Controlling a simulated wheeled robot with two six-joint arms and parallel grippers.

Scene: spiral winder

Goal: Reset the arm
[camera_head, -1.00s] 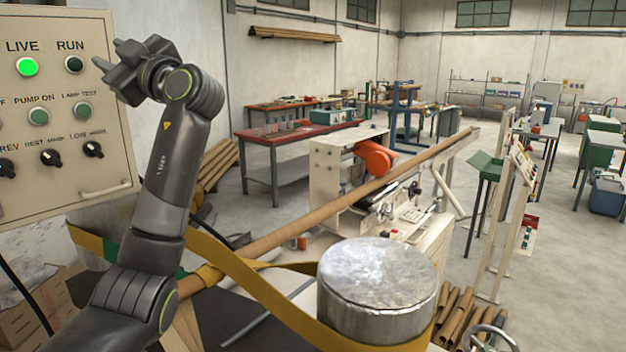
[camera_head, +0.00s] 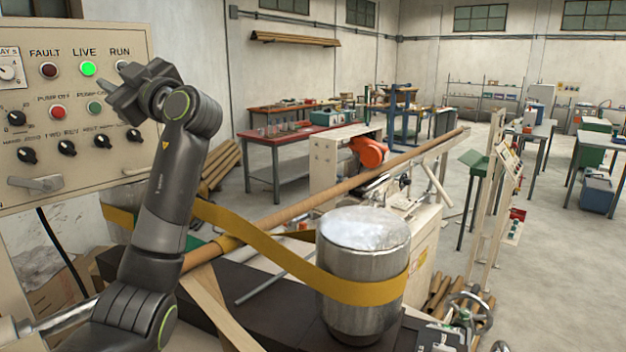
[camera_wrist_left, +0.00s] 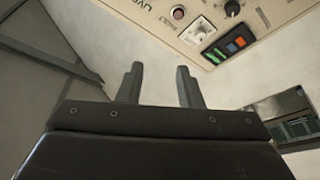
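My left arm rises from the lower left in the head view. Its dark grey gripper (camera_head: 116,85) is in front of the control panel (camera_head: 40,85), overlapping its right part. I cannot tell whether it touches the panel. In the left wrist view, the two fingers of my left gripper (camera_wrist_left: 160,84) stand apart with nothing between them. The panel's edge, with a dial, knob and coloured buttons, shows beyond them in that view (camera_wrist_left: 255,22). The LIVE lamp (camera_head: 88,69) glows green. The RUN lamp is partly hidden by the gripper. My right gripper is not in view.
A yellow belt (camera_head: 362,290) wraps a metal drum (camera_head: 362,235) and runs left behind my arm. A long brown tube (camera_head: 350,185) slants up to the right. A grey handle (camera_head: 36,184) projects at the panel's lower left. Open floor (camera_head: 530,260) lies to the right.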

